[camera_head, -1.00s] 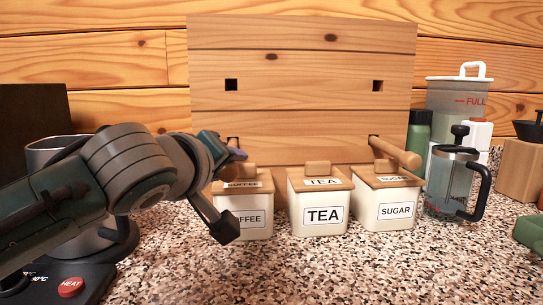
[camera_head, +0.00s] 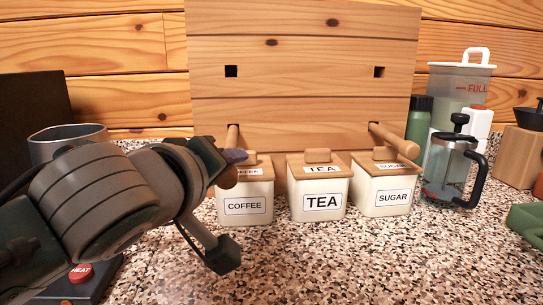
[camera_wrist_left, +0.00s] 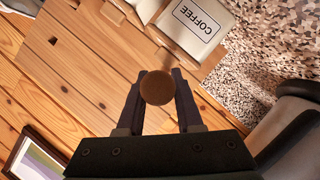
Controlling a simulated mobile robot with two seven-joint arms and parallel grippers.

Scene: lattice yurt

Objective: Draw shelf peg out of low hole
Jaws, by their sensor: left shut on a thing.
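The wooden board (camera_head: 300,50) has two square upper holes, left (camera_head: 231,71) and right (camera_head: 379,72), and two low holes with pegs. The left shelf peg (camera_head: 233,136) points out from the left low hole toward me; how deep its far end sits I cannot tell. My left gripper (camera_head: 228,160) is shut on this peg near its front end, above the coffee canister. In the left wrist view the peg's round brown end (camera_wrist_left: 157,88) sits between the fingers (camera_wrist_left: 160,100). The right peg (camera_head: 394,144) sticks out of the right low hole. My right gripper is not in view.
Coffee (camera_head: 246,203), tea (camera_head: 321,200) and sugar (camera_head: 392,197) canisters stand in a row just below the pegs. A French press (camera_head: 452,172) and a green bottle (camera_head: 418,120) stand right. A metal pot (camera_head: 67,140) is left.

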